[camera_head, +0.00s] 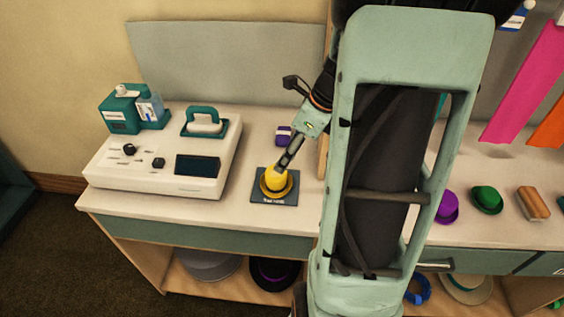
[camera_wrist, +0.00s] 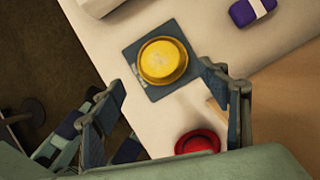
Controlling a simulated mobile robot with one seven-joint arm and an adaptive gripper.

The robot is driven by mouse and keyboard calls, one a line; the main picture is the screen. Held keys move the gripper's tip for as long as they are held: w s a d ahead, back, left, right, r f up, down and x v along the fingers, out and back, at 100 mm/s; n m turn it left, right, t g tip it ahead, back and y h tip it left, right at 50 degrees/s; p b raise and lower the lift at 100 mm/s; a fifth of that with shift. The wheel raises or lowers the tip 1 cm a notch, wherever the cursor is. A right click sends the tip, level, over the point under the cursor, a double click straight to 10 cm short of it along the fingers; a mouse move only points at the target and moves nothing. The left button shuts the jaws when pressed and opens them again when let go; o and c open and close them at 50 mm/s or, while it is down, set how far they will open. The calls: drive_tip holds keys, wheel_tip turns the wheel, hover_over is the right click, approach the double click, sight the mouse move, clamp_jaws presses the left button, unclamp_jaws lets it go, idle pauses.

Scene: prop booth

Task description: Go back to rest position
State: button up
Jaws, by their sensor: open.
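My gripper (camera_head: 285,160) is above the counter at the yellow hat (camera_head: 276,180), seen from the head camera. In the wrist view my gripper (camera_wrist: 165,105) has its two fingers spread wide, with nothing between them. The yellow hat also shows in the wrist view (camera_wrist: 163,61), resting on a dark square plate (camera_wrist: 134,57), beyond the fingertips and apart from them. The plate also shows in the head view (camera_head: 262,199). My arm hides the middle of the counter in the head view.
A white console (camera_head: 165,165) with knobs stands left of the plate. A purple item (camera_head: 283,135) lies behind it. A red hat (camera_wrist: 198,141) is close to the right finger in the wrist view. Purple (camera_head: 448,207) and green (camera_head: 487,199) hats stand on the right counter.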

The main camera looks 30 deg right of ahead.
drive_tip(key=shift+v, duration=1.15)
